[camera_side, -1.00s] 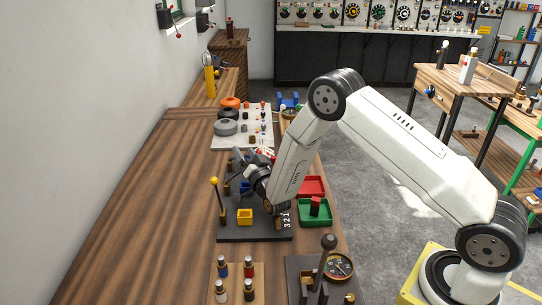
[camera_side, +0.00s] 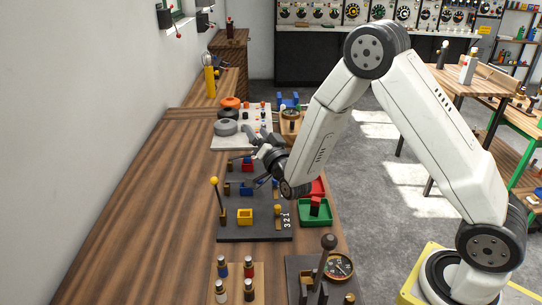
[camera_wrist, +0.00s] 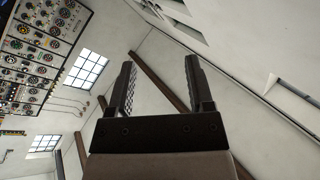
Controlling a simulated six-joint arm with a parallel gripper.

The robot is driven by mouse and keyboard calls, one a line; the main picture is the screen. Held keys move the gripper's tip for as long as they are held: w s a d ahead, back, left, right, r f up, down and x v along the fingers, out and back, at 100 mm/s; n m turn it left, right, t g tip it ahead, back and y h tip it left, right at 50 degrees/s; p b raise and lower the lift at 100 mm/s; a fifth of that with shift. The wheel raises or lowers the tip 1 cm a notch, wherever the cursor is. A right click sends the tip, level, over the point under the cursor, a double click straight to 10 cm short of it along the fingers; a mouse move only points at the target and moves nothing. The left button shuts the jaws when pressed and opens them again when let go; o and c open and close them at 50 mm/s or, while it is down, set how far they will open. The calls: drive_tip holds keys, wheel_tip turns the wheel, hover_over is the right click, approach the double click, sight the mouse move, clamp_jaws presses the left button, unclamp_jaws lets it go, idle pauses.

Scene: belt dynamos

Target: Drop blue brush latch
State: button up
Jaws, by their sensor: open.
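A dark board (camera_side: 262,235) on the bench carries a row of coloured latch units. The blue unit (camera_side: 246,188) is in the middle, with a dark bar slanting low beside it; I cannot tell the exact position of its latch. The yellow unit (camera_side: 245,216) is nearest the camera, and its yellow-knobbed lever (camera_side: 214,182) stands upright. The red unit (camera_side: 247,165) is farther back. My gripper (camera_side: 258,140) is above the far end of the board, apart from the blue unit. In the wrist view its jaws (camera_wrist: 160,88) are open and empty, facing the pale wall.
Green (camera_side: 315,222) and red trays stand right of the board. A gauge with a dark-knobbed lever (camera_side: 328,243) and a bottle rack are in front. The bench's left side is clear.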

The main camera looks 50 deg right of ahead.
drive_tip(key=s+r, duration=0.3)
drive_tip(key=s, duration=0.5)
drive_tip(key=shift+s+a+r, duration=0.25)
drive_tip(key=shift+r, duration=0.05)
drive_tip(key=shift+w, duration=0.1)
drive_tip(key=c, duration=0.7)
drive_tip(key=shift+w+d+f, duration=0.15)
clamp_jaws()
drive_tip(key=w+d+f+m+g+y, duration=0.2)
drive_tip(key=f+m+g, duration=0.3)
drive_tip(key=g, duration=0.3)
drive_tip(key=w+d+f+m+g+y, duration=0.3)
drive_tip(key=d+f+m+g+y, duration=0.1)
drive_tip(key=m+g, duration=0.4)
drive_tip(key=shift+f+y, duration=0.8)
drive_tip(key=shift+f, duration=0.2)
